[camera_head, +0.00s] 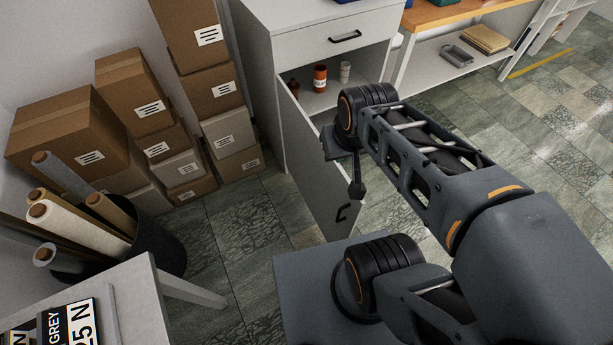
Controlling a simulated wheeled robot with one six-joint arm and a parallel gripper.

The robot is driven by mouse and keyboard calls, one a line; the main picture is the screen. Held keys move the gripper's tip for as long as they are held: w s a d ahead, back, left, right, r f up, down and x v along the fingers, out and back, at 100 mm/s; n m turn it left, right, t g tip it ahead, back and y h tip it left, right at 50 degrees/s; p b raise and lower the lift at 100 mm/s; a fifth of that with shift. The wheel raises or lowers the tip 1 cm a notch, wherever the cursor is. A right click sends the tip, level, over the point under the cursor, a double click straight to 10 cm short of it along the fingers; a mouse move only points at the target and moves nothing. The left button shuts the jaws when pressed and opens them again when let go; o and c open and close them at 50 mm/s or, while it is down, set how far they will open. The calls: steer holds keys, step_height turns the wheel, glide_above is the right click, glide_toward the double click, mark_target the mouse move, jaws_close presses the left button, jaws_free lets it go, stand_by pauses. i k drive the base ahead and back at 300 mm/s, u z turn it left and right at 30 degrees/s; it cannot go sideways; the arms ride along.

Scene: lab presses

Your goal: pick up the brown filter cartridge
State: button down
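An open grey-white cabinet (283,60) stands at the top middle, below a drawer with a black handle. On its inside shelf stand a small dark brown object (294,87), an orange-brown cylinder with a pale band (319,79) and a pale grey cup-like cylinder (345,72). I cannot tell for sure which brown one is the filter cartridge. My gripper (356,189) hangs down at the end of my arm, in front of the cabinet's opening and apart from these objects. Its fingers are small and dark, and I cannot make out any gap between them.
The cabinet door (318,170) stands open toward me, close to my gripper. Stacked cardboard boxes (75,140) fill the left, with a dark bin of rolls (155,245) before them. A table with label plates (140,290) is at lower left. Floor (235,225) between is clear.

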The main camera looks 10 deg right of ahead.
mark_target(294, 86)
steer(key=k, duration=1)
steer(key=z, duration=1.3)
steer(key=i, duration=3.5)
steer(key=u, duration=3.65)
steer(key=i, duration=0.4)
steer(key=u, duration=0.1)
